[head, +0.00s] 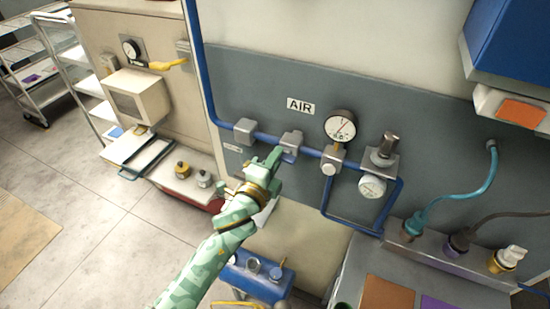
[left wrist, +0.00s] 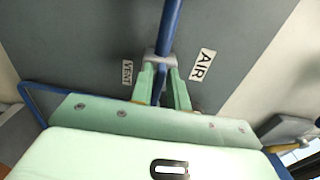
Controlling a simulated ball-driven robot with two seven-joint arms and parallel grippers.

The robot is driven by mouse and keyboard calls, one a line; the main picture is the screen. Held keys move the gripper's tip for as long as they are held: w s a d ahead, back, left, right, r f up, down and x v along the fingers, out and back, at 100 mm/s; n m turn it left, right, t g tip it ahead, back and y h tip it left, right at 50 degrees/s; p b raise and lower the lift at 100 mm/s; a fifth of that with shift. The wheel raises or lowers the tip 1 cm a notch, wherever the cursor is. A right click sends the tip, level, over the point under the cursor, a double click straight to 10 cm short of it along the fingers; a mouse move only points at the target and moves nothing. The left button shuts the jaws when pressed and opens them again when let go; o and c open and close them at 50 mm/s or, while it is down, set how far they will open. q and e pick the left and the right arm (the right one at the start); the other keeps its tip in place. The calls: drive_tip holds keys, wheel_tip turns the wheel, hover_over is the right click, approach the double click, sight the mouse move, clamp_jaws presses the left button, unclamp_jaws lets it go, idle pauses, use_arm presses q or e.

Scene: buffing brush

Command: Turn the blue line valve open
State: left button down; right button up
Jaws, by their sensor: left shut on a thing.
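The blue air line (head: 226,124) runs along the grey wall panel under the AIR label (head: 300,106). A grey valve body (head: 291,139) sits on it, left of the round gauge (head: 341,126). My left gripper (head: 278,156), green, is at the valve's lower side, shut on its blue handle. In the left wrist view the valve body (left wrist: 160,59) lies just beyond the fingertips, and the blue handle (left wrist: 160,83) shows between the two fingers (left wrist: 161,76). The fingers hide part of the handle, so its exact angle is hard to tell. My right gripper is not in view.
Another grey block (head: 244,130) sits on the line to the left. A regulator (head: 382,153) with a smaller gauge (head: 372,186) is on the right. Hose fittings (head: 460,243) stand on a ledge at lower right. A VENT label (left wrist: 127,73) is beside the valve.

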use_arm(q)
drive_tip(key=shift+s+f, duration=0.1)
drive_tip(key=shift+f, duration=0.15)
drive_tip(key=c, duration=1.6)
unclamp_jaws()
drive_tip(key=shift+c, duration=0.2)
drive_tip(key=shift+o, duration=0.7)
drive_tip(key=shift+d+r, duration=0.15)
drive_tip(key=shift+d, duration=0.05)
drive_tip(key=b+v, duration=0.1)
drive_tip(key=v, duration=1.5)
drive_tip(key=shift+b, duration=0.35)
drive_tip(key=shift+s+a+n, duration=0.1)
drive_tip(key=shift+s+n, duration=0.05)
drive_tip(key=shift+n, duration=0.15)
